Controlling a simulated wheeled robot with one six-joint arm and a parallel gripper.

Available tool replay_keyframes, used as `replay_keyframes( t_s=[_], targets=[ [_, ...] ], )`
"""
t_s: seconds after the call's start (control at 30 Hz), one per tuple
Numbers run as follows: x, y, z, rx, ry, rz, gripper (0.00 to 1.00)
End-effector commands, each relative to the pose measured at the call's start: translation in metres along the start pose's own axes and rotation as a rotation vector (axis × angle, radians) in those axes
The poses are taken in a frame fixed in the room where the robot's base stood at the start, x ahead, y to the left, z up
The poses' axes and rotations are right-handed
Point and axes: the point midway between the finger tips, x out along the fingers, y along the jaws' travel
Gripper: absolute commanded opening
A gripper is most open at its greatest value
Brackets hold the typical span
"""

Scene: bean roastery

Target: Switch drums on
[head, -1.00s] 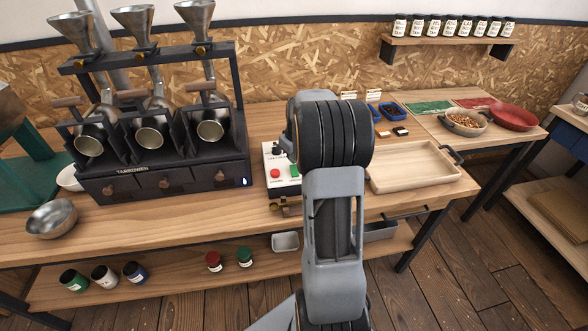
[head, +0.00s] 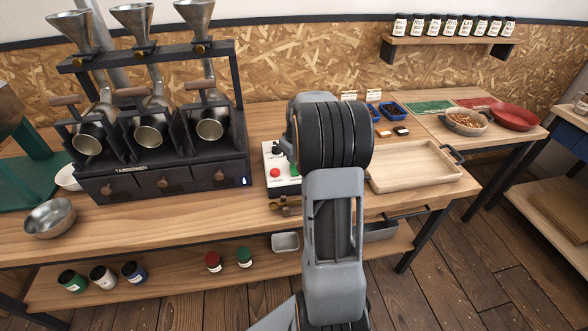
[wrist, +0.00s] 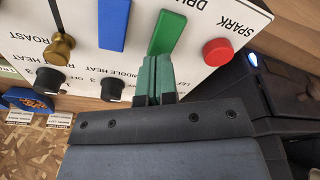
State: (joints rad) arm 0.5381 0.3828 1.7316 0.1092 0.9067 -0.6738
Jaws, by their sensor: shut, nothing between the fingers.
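The white control panel (wrist: 205,75) fills the top of the wrist view. A green switch (wrist: 167,32) stands beside lettering that starts "DRU" and is cut off by the frame edge. My gripper (wrist: 158,66) is shut and empty, its green-padded fingertips right at the near end of the green switch. I cannot tell whether they touch it. A red button (wrist: 217,52) marked SPARK is to the right, and a blue switch (wrist: 114,24) to the left. In the head view the panel (head: 269,155) and its red button (head: 275,172) show, but my arm hides the gripper and much of the panel.
Two black knobs (wrist: 113,89) and a brass lever (wrist: 59,47) sit left of the gripper on the panel. The dark three-drum roaster (head: 165,182) stands left of the panel. A wooden tray (head: 412,168) lies to its right. A metal bowl (head: 50,218) sits at the bench's left.

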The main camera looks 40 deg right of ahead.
Motion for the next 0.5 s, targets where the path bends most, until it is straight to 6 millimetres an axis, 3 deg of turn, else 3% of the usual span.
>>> replay_keyframes(
  t_s=[0.5],
  targets=[
    [0.0085, -0.0001, 0.0014, 0.000, -0.001, 0.000, 0.00]
  ],
)
